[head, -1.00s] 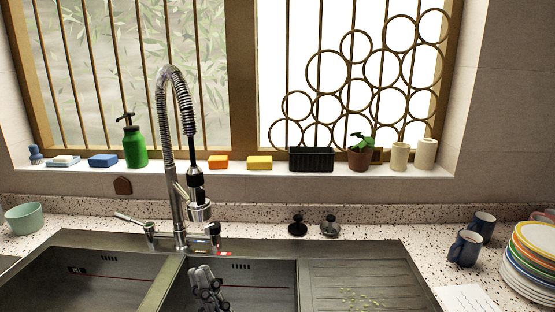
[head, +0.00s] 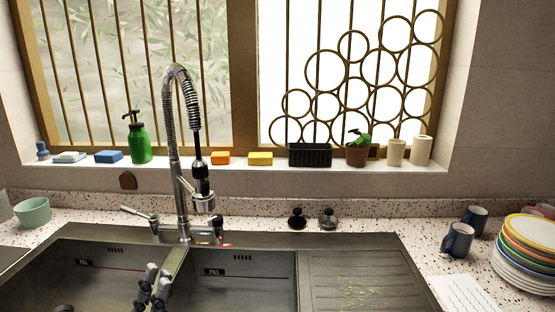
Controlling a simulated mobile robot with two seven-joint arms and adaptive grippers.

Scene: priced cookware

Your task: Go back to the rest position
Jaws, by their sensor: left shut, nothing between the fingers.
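My left gripper (head: 153,284) shows at the bottom of the head view, over the divider between the two sink basins. Its fingers are shut with nothing between them. My right gripper is not in view.
The double sink (head: 110,262) has a tall spring faucet (head: 180,150) behind the divider. Its drainboard (head: 350,270) holds green scraps. To the right are dark blue mugs (head: 458,240), stacked plates (head: 527,250) and a paper (head: 463,293). A green bowl (head: 33,212) stands left.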

